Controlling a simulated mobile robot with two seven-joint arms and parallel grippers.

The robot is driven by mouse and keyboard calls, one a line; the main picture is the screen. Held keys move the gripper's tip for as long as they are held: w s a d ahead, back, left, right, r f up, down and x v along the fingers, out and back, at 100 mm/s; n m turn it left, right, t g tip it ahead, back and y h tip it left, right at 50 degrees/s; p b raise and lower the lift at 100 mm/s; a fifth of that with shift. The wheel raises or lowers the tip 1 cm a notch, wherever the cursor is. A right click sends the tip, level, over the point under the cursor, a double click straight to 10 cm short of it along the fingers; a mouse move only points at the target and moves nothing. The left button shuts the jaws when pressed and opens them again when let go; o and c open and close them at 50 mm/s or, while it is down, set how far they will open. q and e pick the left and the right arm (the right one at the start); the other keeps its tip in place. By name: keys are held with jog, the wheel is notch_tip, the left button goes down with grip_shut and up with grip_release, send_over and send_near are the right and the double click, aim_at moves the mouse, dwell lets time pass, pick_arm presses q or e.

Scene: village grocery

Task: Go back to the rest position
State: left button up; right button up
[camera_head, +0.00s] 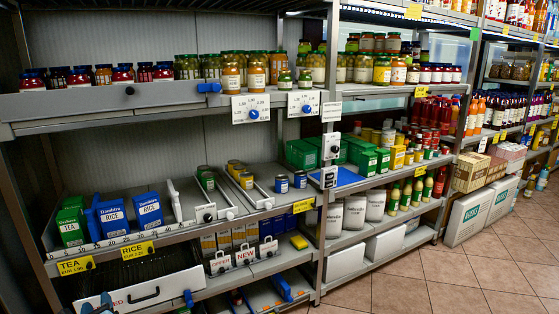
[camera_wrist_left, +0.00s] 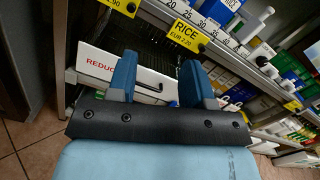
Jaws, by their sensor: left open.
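My left gripper (camera_head: 97,304) shows only as blue fingertips at the bottom left edge of the head view, in front of a white box. In the left wrist view my left gripper (camera_wrist_left: 158,76) has its two blue fingers spread well apart, with nothing between them. It faces the lower shelf below the yellow RICE tag (camera_wrist_left: 187,36). My right gripper is in neither view.
A white box with "REDUCED" lettering and a black handle (camera_head: 143,297) stands low, close beyond my left gripper. Above it are a TEA box (camera_head: 71,227) and blue rice boxes (camera_head: 148,211). Jars line the upper shelf (camera_head: 160,102). The tiled floor (camera_head: 440,285) at right is clear.

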pick_arm(q)
jog(key=s+d+f+n+g+h, duration=0.3)
jog(key=s+d+f+n+h, duration=0.25)
jog(key=s+d+f, duration=0.5)
jog(key=s+d+r+n+g+h, duration=0.15)
jog(key=s+d+n+h, duration=0.4)
jog(key=s, duration=0.55)
jog(key=s+d+r+n+g+h, duration=0.1)
jog(key=s+d+n+g+h, duration=0.1)
jog(key=s+d+n, duration=0.75)
jog(key=d+r+n+t, duration=0.1)
jog(key=d+r+n, duration=0.1)
jog(key=d, duration=0.7)
notch_tip(320, 180, up, 16)
jog(key=a+p, duration=0.1)
jog(key=p, duration=2.1)
jog(key=shift+s+a, duration=0.2)
jog(key=shift+s, duration=0.1)
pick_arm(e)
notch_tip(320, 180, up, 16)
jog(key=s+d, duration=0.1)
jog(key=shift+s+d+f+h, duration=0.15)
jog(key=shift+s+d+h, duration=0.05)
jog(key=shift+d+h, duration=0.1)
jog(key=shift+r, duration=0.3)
pick_arm(q)
jog(key=shift+a, duration=0.1)
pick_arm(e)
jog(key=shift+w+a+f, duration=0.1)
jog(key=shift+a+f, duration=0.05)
